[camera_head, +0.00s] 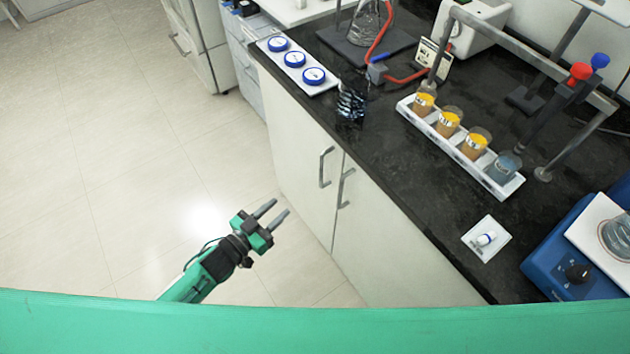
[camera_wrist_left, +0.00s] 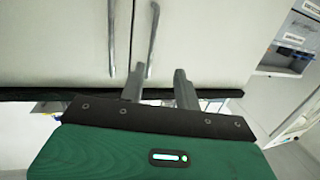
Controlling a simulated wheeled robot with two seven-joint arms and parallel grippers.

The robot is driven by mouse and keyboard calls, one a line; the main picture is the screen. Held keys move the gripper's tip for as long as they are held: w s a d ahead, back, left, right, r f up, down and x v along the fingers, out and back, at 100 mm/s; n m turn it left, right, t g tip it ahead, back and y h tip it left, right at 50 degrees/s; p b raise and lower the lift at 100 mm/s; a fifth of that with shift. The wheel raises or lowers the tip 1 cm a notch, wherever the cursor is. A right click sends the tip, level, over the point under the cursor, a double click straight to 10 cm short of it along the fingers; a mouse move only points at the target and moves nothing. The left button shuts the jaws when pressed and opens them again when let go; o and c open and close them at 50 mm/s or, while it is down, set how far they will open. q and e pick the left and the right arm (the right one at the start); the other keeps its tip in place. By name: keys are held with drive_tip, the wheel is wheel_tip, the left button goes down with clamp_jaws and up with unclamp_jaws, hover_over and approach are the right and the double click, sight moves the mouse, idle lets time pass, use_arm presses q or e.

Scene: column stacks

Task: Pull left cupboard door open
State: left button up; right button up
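The left cupboard door (camera_head: 296,150) is under the dark counter and looks closed, flush with the right door (camera_head: 385,250). Its grey bar handle (camera_head: 325,167) stands beside the right door's handle (camera_head: 346,188), near the seam. My left gripper (camera_head: 273,213) is open and empty, in front of the doors, left of and apart from the handles. In the left wrist view, which looks upside down, both handles show, the left door's handle (camera_wrist_left: 152,40) being the one on the right. The gripper's fingers (camera_wrist_left: 159,86) are spread apart, with nothing between them. My right gripper is out of view.
The counter (camera_head: 370,150) holds a white rack of vials (camera_head: 405,106), a tray with blue-rimmed discs (camera_head: 275,56), a small white tile (camera_head: 470,238) and a blue device (camera_head: 545,262). Open floor (camera_head: 110,180) lies left of the cupboard.

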use_arm(q)
drive_tip(key=d+r+p+x, duration=0.1)
drive_tip(key=r+x, duration=0.1)
drive_tip(key=x, duration=1.2)
drive_tip(key=shift+s+r+h, duration=0.3)
drive_tip(key=shift+s+h, duration=0.05)
drive_tip(key=shift+h, duration=0.05)
drive_tip(key=shift+d, duration=0.1)
drive_tip(key=shift+c, duration=0.4)
clamp_jaws()
